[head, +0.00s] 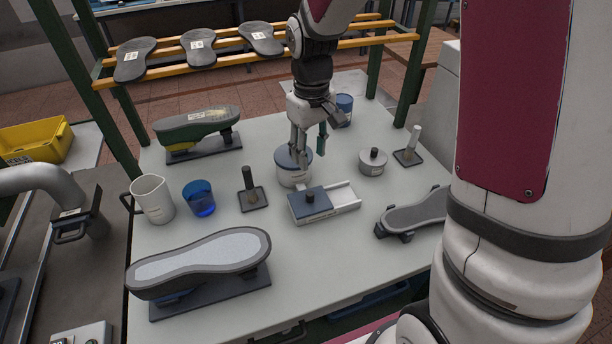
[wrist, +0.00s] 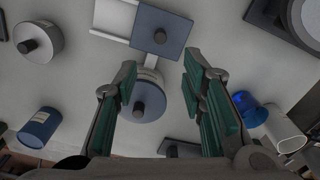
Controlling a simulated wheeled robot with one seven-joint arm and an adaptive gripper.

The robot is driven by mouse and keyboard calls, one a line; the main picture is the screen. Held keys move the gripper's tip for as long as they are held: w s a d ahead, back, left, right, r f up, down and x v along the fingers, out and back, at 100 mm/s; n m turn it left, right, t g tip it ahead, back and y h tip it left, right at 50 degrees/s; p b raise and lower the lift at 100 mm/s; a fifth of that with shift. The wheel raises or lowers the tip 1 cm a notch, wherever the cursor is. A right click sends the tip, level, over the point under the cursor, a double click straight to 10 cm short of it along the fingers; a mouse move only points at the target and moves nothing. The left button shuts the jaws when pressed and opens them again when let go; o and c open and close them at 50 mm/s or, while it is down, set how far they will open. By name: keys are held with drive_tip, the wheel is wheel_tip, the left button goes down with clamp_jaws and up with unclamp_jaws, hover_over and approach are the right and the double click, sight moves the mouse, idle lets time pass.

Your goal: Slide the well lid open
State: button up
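The well lid (head: 300,207) is a blue plate with a black knob (head: 310,195). It sits over the left part of a low white well block (head: 343,197) near the table's middle; the block's right part shows bare pale rails. In the wrist view the lid (wrist: 174,35) is near the top, with the white block (wrist: 111,17) at its left. My gripper (head: 311,150) is open and empty, pointing down behind the lid and above a blue-lidded round pot (head: 293,165). In the wrist view the pot's lid (wrist: 155,111) shows between my spread fingers (wrist: 158,66).
A grey round pot (head: 371,167) and a brush-like upright tool (head: 411,148) stand right of the well. A dark upright tool (head: 249,184), a blue cup (head: 201,202) and a white jug (head: 153,202) stand left. Table around the well's front is clear.

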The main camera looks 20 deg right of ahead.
sight(311, 193)
wheel_tip(311, 193, down, 13)
drive_tip(key=shift+f+p, duration=0.1)
drive_tip(key=shift+p, duration=0.2)
drive_tip(key=shift+s, duration=0.1)
clamp_jaws()
